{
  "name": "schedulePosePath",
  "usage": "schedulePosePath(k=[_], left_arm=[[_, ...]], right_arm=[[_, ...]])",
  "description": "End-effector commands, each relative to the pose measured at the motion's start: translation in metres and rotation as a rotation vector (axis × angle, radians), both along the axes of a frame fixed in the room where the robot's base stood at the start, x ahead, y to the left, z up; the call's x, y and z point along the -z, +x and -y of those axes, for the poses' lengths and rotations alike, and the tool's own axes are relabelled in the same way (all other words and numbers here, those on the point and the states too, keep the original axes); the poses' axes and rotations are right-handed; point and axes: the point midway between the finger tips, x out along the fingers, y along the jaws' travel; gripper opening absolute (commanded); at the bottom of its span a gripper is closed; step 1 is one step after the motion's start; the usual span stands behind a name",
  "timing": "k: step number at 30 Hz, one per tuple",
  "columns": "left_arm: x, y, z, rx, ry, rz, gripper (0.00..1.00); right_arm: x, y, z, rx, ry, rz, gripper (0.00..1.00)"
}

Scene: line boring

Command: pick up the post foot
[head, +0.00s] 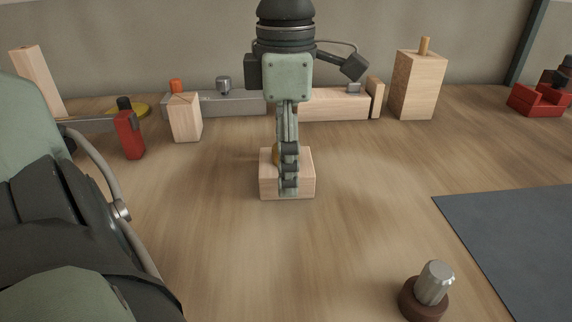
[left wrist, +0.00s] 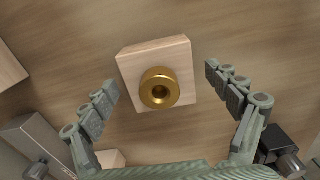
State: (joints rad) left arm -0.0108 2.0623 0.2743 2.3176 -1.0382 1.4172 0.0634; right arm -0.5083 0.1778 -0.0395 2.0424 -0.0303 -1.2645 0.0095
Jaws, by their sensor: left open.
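The post foot, as I take it, is a pale wooden block (head: 306,178) with a round brass bush on top, lying on the bench in the middle of the head view. In the left wrist view the block (left wrist: 181,52) and its brass bush (left wrist: 160,89) show from above. My left gripper (head: 289,182) points down over the block and hides part of it and of the bush. In the left wrist view the open fingers (left wrist: 161,77) stand on either side of the block, with gaps to it. My right gripper is not in view.
Behind stand a long wooden and grey fixture (head: 325,105), a tall wooden block with a peg (head: 417,85) and a small wooden block (head: 185,118). A red tool (head: 129,135) is at left. A brown knob with a metal top (head: 424,298) and dark mat (head: 515,235) are at right.

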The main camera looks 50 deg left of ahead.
Motion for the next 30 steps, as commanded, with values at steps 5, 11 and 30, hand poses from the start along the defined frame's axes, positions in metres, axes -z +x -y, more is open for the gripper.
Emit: schedulePosePath(k=[5, 11, 30], left_arm=[[0.0000, 0.0001, 0.0000, 0.000, 0.000, 0.000, 0.89], [-0.0003, 0.0002, -0.0001, 0.000, 0.000, 0.000, 0.65], [-0.0028, 0.0007, -0.0002, 0.000, 0.001, 0.002, 0.23]], right_arm=[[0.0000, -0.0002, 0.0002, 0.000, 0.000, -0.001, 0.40], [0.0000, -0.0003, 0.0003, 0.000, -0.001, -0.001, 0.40], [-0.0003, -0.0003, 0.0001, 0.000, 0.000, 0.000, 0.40]])
